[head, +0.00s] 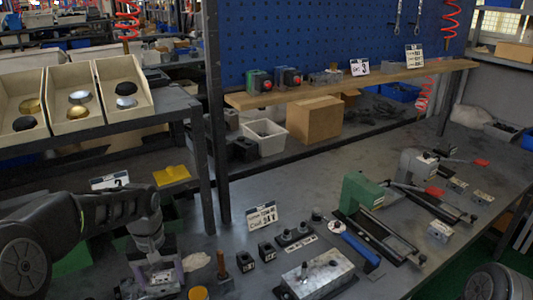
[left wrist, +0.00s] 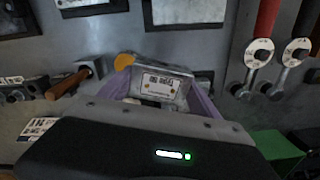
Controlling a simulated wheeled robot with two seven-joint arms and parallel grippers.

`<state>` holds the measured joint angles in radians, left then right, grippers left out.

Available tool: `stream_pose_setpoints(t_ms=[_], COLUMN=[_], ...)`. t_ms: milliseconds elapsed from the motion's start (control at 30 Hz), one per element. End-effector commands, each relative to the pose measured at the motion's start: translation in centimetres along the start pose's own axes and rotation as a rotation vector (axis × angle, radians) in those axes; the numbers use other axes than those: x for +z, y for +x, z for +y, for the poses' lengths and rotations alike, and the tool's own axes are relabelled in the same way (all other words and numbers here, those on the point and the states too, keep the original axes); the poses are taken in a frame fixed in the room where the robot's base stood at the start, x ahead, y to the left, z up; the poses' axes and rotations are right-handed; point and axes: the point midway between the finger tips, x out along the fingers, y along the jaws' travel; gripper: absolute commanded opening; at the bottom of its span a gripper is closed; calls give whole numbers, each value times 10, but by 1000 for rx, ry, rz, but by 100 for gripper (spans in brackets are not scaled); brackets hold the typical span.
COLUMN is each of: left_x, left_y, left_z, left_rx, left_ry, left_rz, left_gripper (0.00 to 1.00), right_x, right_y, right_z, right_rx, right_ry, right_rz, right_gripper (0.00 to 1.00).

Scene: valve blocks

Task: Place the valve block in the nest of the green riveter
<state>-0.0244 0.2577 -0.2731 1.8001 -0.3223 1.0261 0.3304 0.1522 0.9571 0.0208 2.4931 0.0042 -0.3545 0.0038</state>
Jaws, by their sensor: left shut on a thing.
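My left gripper (head: 160,268) points down over the left part of the bench, with its purple fingers shut on a silver valve block (head: 161,279). In the left wrist view the same block (left wrist: 157,84) sits between the purple fingers, its labelled face showing. I cannot tell whether the block touches the bench. My right gripper is out of view.
A large metal block (head: 318,277), small black blocks (head: 268,252), a label card (head: 262,215) and a wooden-handled tool (head: 222,265) lie between my gripper and the riveter. A grey riveter (head: 418,165) stands behind the green one. A dark post (head: 217,150) rises behind.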

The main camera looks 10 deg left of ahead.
Motion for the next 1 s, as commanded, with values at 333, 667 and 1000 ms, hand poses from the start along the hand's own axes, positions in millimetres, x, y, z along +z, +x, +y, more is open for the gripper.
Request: stream_pose_setpoints(t_ms=[333,667,1000], left_x=[0,10,10], left_y=[2,5,5], left_z=[122,152,152], left_rx=[5,4,4], left_ry=[346,412,410], left_rz=[1,-4,-4], left_gripper=[3,3,3], right_x=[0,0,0], right_y=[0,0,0], right_z=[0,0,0], right_rx=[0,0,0], right_ry=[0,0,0], right_rz=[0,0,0], right_gripper=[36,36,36])
